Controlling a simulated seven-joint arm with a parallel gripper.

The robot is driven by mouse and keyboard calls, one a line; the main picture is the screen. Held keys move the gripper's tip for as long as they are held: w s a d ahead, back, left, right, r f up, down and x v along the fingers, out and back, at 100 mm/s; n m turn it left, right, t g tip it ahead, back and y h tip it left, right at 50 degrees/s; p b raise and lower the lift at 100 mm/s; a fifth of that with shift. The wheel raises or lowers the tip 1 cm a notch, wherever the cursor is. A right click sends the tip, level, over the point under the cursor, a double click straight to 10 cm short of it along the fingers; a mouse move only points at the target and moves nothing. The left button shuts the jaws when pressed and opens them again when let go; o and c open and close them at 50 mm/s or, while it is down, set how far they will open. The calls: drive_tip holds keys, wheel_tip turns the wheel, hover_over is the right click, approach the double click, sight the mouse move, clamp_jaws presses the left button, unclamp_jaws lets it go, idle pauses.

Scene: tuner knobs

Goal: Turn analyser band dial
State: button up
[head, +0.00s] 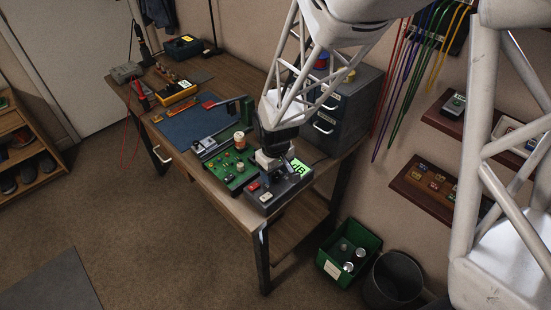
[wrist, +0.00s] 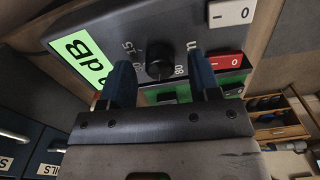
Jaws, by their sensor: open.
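The analyser (head: 283,188) is a dark grey box near the front right corner of the workbench, with a green dB display (head: 299,168). In the wrist view its panel (wrist: 200,28) fills the upper part, with the green dB label (wrist: 82,58). The black band dial (wrist: 159,60) sits on the panel with white scale marks around it. My gripper (wrist: 160,78) is open, its two dark blue fingers on either side of the dial. I cannot tell whether they touch it. In the head view my gripper (head: 272,158) is over the analyser and hides the dial.
A white rocker switch (wrist: 232,12) and a red one (wrist: 222,60) are on the panel near the right finger. A green circuit board (head: 229,168) lies left of the analyser. A dark drawer cabinet (head: 345,110) stands behind it.

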drive_tip(key=shift+f, duration=0.45)
drive_tip(key=shift+c, duration=0.3)
drive_tip(key=c, duration=0.9)
